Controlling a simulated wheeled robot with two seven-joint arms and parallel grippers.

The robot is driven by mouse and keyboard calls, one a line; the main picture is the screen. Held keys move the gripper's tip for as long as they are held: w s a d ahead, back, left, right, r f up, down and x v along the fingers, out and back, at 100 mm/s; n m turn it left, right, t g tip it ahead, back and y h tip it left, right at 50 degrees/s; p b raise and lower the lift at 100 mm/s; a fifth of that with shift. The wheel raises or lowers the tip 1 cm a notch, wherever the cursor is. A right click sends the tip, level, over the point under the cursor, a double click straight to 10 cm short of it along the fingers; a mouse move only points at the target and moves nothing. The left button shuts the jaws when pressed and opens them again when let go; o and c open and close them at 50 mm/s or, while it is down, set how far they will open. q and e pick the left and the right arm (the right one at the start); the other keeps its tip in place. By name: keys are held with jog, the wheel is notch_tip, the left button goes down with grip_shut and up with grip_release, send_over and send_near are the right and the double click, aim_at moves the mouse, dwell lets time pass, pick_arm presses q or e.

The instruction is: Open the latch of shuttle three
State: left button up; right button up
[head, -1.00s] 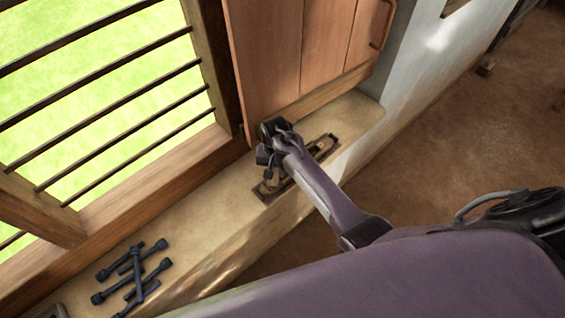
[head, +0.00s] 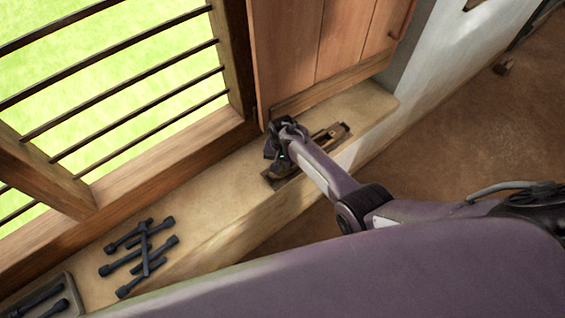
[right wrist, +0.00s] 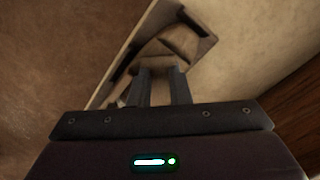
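A wooden shuttle (head: 328,136) lies in a dark shallow tray (head: 346,126) on the window sill. No number on it is readable. My right gripper (head: 279,160) is over the tray's near-left end, its fingers partly hidden by its own body. In the right wrist view its two dark fingers (right wrist: 162,82) point down at the tray (right wrist: 205,30) and stand apart with a narrow gap. The wooden shuttle (right wrist: 168,48) shows just beyond the fingertips. I cannot tell whether they touch it. The latch cannot be made out. My left gripper is not in view.
Several dark rods (head: 143,248) lie in a loose heap on the sill (head: 215,205). Another tray (head: 72,290) with dark pieces is at the lower left. A wooden shutter (head: 290,50) and a barred window stand behind the sill.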

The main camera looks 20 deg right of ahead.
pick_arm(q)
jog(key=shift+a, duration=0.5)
pick_arm(e)
grip_shut()
jog(key=shift+n, duration=0.3)
jog(key=n, duration=0.4)
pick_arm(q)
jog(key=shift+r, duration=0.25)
pick_arm(e)
jog(key=n, duration=0.4)
jog(key=shift+n, duration=0.4)
grip_release()
